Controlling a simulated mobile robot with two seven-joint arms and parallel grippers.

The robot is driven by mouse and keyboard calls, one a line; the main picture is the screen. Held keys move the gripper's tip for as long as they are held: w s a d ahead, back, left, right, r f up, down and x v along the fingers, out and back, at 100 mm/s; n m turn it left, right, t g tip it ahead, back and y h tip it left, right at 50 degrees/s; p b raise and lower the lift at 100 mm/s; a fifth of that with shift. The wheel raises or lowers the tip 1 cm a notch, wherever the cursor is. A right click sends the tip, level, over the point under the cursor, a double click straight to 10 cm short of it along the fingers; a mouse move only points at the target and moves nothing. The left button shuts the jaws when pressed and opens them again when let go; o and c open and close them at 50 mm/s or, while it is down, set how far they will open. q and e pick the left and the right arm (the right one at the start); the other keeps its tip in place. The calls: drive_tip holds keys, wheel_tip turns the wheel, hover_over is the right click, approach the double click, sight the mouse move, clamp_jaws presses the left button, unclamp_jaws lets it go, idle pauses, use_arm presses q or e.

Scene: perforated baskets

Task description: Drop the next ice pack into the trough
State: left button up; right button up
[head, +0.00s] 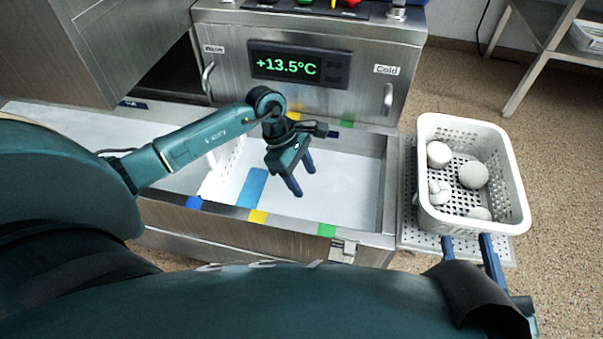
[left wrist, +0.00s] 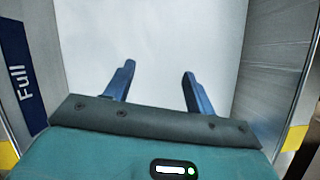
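The trough (head: 345,185) is a steel basin with a pale inside below the display. A flat blue rectangle (head: 252,187) shows inside it at the left; I cannot tell whether it is an ice pack. My left gripper (head: 303,180) is over the trough, right of the blue rectangle. In the left wrist view its fingers (left wrist: 158,88) are apart, with only pale surface between them. My right gripper (head: 467,240) has its fingers apart at the front wall of the white perforated basket (head: 515,195); I cannot tell whether they touch it.
The white basket holds several pale rounded items (head: 473,174) and stands on a perforated shelf (head: 408,210). A white perforated part (head: 224,165) stands in the trough's left side. A display (head: 297,66) reads +13.5°C. A "Full" label (left wrist: 19,68) is on the wall.

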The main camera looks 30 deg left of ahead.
use_arm(q)
drive_tip(key=o, duration=0.3)
drive_tip(key=shift+a+r, duration=0.15)
drive_tip(key=shift+r, duration=0.2)
drive_tip(key=p+v, duration=0.2)
drive_tip(key=v, duration=0.4)
drive_tip(key=shift+a+r, duration=0.2)
drive_tip(key=shift+r, duration=0.15)
use_arm(e)
drive_tip(key=shift+d+f+g+h, duration=0.1)
drive_tip(key=shift+d+g+h, duration=0.25)
drive_tip(key=shift+h, duration=0.15)
drive_tip(key=shift+a, duration=0.1)
idle(0.5)
